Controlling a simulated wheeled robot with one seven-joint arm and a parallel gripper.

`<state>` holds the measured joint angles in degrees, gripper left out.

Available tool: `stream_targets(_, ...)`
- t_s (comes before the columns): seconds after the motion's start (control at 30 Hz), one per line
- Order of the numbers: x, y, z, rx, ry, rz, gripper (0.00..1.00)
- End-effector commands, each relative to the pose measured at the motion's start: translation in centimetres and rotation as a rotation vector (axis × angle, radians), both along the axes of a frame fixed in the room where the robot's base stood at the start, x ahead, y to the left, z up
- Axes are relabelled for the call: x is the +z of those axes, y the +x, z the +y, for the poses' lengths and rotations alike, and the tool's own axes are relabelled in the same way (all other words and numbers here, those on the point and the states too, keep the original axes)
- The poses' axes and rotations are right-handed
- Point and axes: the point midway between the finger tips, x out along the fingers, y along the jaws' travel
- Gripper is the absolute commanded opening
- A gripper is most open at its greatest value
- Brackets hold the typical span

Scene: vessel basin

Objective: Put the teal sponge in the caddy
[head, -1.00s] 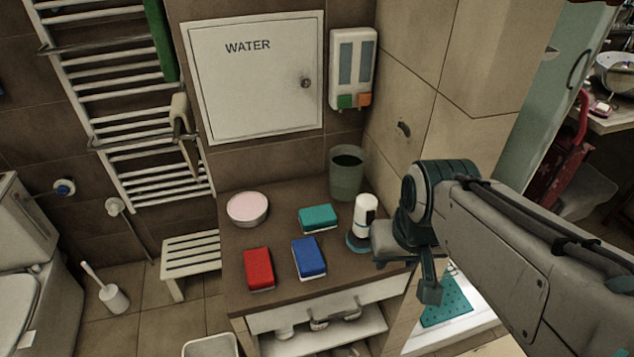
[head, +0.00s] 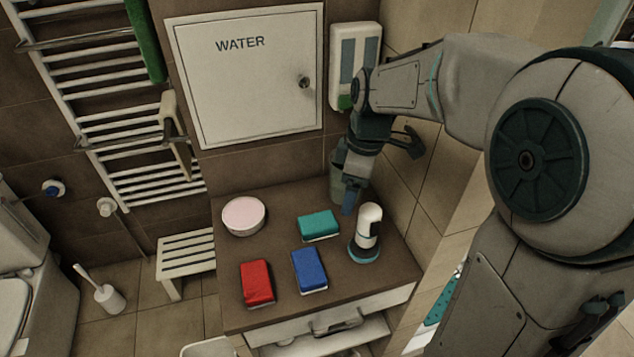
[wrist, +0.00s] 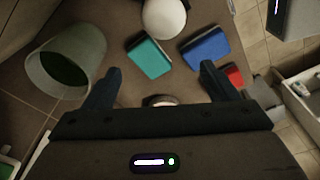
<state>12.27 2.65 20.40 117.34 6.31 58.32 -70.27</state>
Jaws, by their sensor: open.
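The teal sponge (head: 319,225) lies flat on the brown counter, near its middle. It also shows in the wrist view (wrist: 150,57), ahead of and between my fingers. My gripper (head: 350,197) is open and empty, above the back right of the counter, right of the sponge and apart from it. In the wrist view my gripper (wrist: 160,80) has its fingers wide apart. A grey-green open tub, which may be the caddy, stands at the back right, mostly hidden behind my gripper in the head view; the wrist view shows the tub (wrist: 92,45) at left with a dark inside.
A white bottle-like object (head: 368,228) with a teal base stands close right of the sponge. A blue sponge (head: 309,268), a red sponge (head: 257,282) and a round pink-topped dish (head: 244,215) share the counter (head: 280,247). A wall dispenser (head: 352,60) hangs behind my arm.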

Motion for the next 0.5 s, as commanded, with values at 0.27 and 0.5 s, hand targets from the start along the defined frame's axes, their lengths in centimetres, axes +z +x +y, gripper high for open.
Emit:
stream_targets(0.27, -1.5, 4.8, 2.8, 0.446, 0.130, 0.002, 0.80)
stream_targets(0.5, -3.2, 5.4, 3.8, 0.542, 0.162, -0.006, 0.80)
